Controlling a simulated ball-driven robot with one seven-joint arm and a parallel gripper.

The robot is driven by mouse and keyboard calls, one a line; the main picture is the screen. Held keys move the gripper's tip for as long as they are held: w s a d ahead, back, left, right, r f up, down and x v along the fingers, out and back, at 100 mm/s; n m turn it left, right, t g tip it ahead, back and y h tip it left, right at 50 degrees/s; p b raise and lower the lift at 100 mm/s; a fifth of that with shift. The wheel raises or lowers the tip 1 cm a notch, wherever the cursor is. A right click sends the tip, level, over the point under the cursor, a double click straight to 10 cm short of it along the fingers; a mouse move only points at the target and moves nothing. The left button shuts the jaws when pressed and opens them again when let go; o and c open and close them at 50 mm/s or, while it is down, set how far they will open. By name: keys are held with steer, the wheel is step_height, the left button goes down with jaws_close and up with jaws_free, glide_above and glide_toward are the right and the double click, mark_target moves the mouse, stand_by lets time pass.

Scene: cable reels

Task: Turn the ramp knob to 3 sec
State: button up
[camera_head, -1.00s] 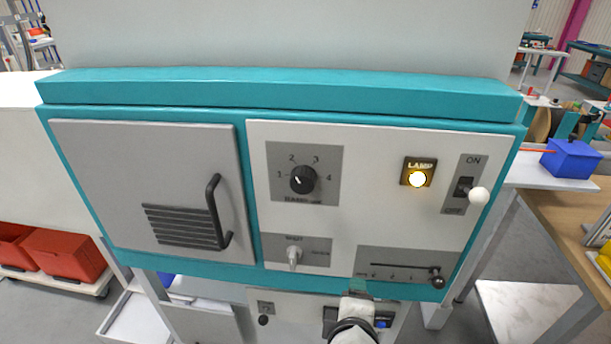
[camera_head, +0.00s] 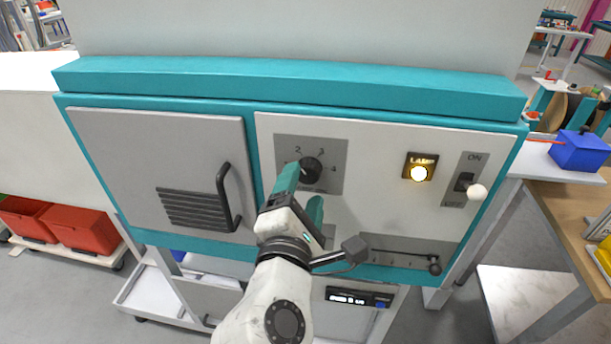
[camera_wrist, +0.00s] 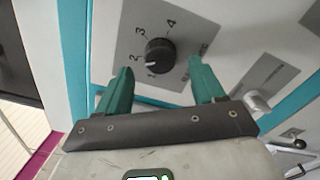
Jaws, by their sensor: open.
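The ramp knob (camera_head: 311,170) is a round black dial on a grey plate with marks 1 to 4, on the white panel. In the wrist view the knob (camera_wrist: 160,55) shows a white pointer between 1 and 2. My gripper (camera_head: 302,188) is in front of the dial's lower left, its green fingers apart and empty. In the wrist view the open gripper (camera_wrist: 158,68) has a finger on either side below the knob, apart from it. My gripper hides part of the plate's lower left in the head view.
A lit lamp (camera_head: 418,173) and an ON lever (camera_head: 466,183) are to the right. A slider (camera_head: 434,267) is lower right. A handled door (camera_head: 160,170) is left.

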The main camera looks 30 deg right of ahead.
mark_target(307, 177)
steer(key=shift+x, duration=1.6)
steer(key=c, duration=1.1)
